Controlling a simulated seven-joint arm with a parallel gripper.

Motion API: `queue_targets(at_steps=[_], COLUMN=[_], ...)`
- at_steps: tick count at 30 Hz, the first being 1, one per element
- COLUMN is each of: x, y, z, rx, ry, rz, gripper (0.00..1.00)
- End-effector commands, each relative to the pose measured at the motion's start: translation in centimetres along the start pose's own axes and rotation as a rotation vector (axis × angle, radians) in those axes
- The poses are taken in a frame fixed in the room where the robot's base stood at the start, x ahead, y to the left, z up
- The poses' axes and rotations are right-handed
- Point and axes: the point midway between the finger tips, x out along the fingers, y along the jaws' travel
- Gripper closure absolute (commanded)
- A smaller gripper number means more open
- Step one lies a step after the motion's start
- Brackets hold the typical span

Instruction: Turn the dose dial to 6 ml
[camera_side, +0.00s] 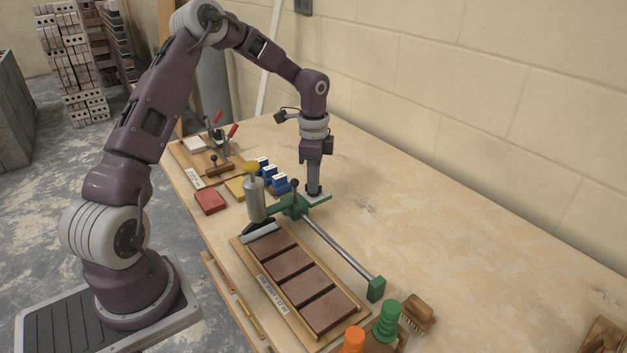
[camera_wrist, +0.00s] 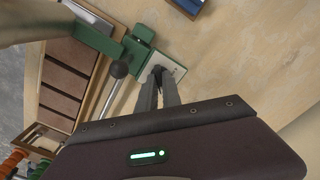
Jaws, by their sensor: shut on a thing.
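A green carriage (camera_side: 295,206) rides on a steel rail (camera_side: 335,248) and has a pale dial plate (camera_side: 322,197) at its right end. The plate also shows in the wrist view (camera_wrist: 174,67), with a small dark knob (camera_wrist: 158,71) on it between my fingertips. My gripper (camera_side: 314,190) points straight down over the plate and is shut on this knob; its fingers also show in the wrist view (camera_wrist: 158,76). My fingers hide most of the knob, and I cannot read its setting or any marks on the plate.
A grey cylinder (camera_side: 256,200) with a yellow top stands left of the carriage. A round-headed lever (camera_side: 294,186) rises close beside my gripper. A tray of brown slabs (camera_side: 292,262) lies in front. Blue blocks (camera_side: 280,184) sit behind.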

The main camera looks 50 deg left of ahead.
Motion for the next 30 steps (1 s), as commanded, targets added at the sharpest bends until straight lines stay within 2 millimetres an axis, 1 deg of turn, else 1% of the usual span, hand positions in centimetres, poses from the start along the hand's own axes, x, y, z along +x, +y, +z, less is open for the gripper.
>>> queue_targets(at_steps=[8, 24, 30], x=[-0.06, -0.1, -0.08], y=[-0.04, -0.02, -0.03], z=[-0.01, -0.02, -0.01], rx=[-0.088, -0.524, -0.651], ry=[0.0, 0.0, 0.001], rz=[-0.002, -0.001, -0.001], gripper=[1.0, 1.0, 1.0])
